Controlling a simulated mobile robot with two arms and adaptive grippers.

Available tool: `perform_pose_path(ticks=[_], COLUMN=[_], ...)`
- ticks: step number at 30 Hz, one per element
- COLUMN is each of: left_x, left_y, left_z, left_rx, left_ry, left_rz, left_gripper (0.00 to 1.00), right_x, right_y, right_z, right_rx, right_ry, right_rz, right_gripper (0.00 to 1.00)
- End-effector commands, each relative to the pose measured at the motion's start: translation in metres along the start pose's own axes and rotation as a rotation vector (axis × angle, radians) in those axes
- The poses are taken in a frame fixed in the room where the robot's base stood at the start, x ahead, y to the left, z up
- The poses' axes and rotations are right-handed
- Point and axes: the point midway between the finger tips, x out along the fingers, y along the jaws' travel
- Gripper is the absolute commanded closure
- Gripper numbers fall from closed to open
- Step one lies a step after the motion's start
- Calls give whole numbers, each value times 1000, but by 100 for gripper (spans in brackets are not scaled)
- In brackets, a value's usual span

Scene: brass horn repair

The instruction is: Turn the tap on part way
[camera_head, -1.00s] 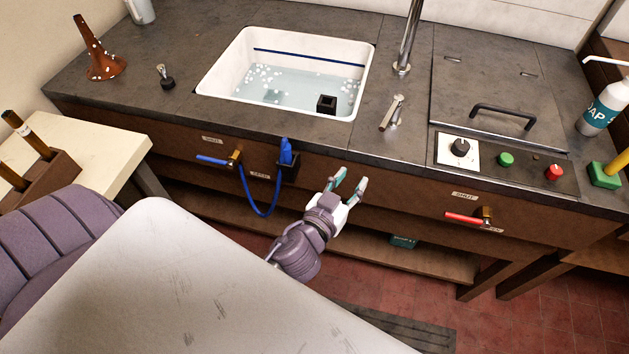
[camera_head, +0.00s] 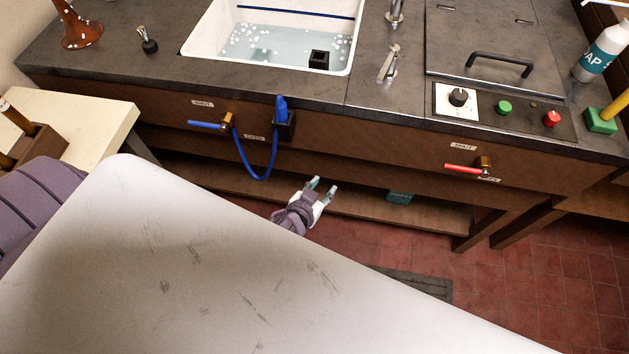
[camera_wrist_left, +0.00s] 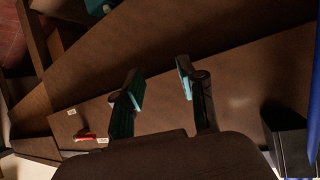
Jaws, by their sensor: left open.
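The sink tap's metal lever (camera_head: 388,64) stands on the counter right of the sink, beside the spout's base (camera_head: 396,12); the rest of the spout is cut off. A blue-handled valve (camera_head: 208,125) and a red-handled valve (camera_head: 465,169) are on the cabinet front, each with small labels, one reading SHUT. Both handles lie roughly sideways. My left gripper (camera_head: 321,187) is open and empty, in front of the cabinet and below the counter edge, apart from every handle. In the left wrist view its fingers (camera_wrist_left: 160,78) are spread before brown wood, with the red handle (camera_wrist_left: 86,137) small beyond.
The white sink (camera_head: 190,48) holds water. A blue hose (camera_head: 273,160) loops from the blue valve toward a dark holder (camera_head: 285,132). A control panel (camera_head: 530,113), soap bottle (camera_head: 603,50) and green block (camera_head: 600,121) are at the right. A low shelf (camera_head: 350,205) runs beneath.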

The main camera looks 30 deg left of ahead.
Motion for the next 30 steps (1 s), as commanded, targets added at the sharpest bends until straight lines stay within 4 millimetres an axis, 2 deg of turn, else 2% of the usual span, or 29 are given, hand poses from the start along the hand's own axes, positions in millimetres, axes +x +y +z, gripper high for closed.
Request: perform_pose_path(ticks=[6,16,23,26,30], left_x=[3,3,3,2,-8], left_y=[1,1,-2,-16,-50], left_z=[18,20,18,10,-16], left_rx=[7,9,3,-38,-172], left_ry=[-33,-39,-40,-56,-123], left_rz=[5,5,2,-19,-47], left_gripper=[60,60,98,100,100], right_x=[1,1,1,-2,-8], right_y=[0,0,0,0,0], right_z=[0,0,0,0,-1], right_rx=[0,0,0,0,0], right_ry=[0,0,0,0,0], right_rz=[0,0,0,0,0], right_gripper=[60,60,60,60,60])
